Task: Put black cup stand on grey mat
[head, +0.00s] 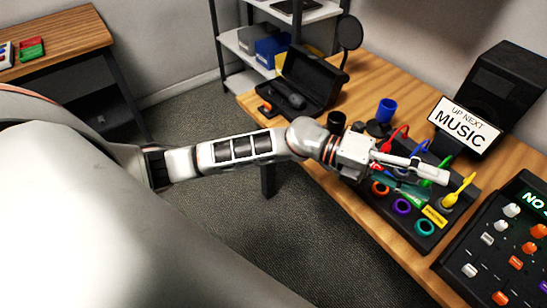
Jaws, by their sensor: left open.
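A small black round stand (379,129) is on the wooden table, beside a blue cup (387,109). A black cup (337,121) is to its left, close behind my left arm. My left gripper (434,180) is open, above the dark cable board, to the right of and nearer than the black stand. No object shows clearly between its fingers. I cannot make out a separate grey mat; my left arm and gripper cover part of the table. My right gripper is not in view.
The dark board (447,222) carries coloured rings and red, blue and yellow cables. A control panel (505,255) is at the right. A "MUSIC" sign (464,124) and black speaker (503,85) stand behind. An open black case (308,82) lies at the table's far left end.

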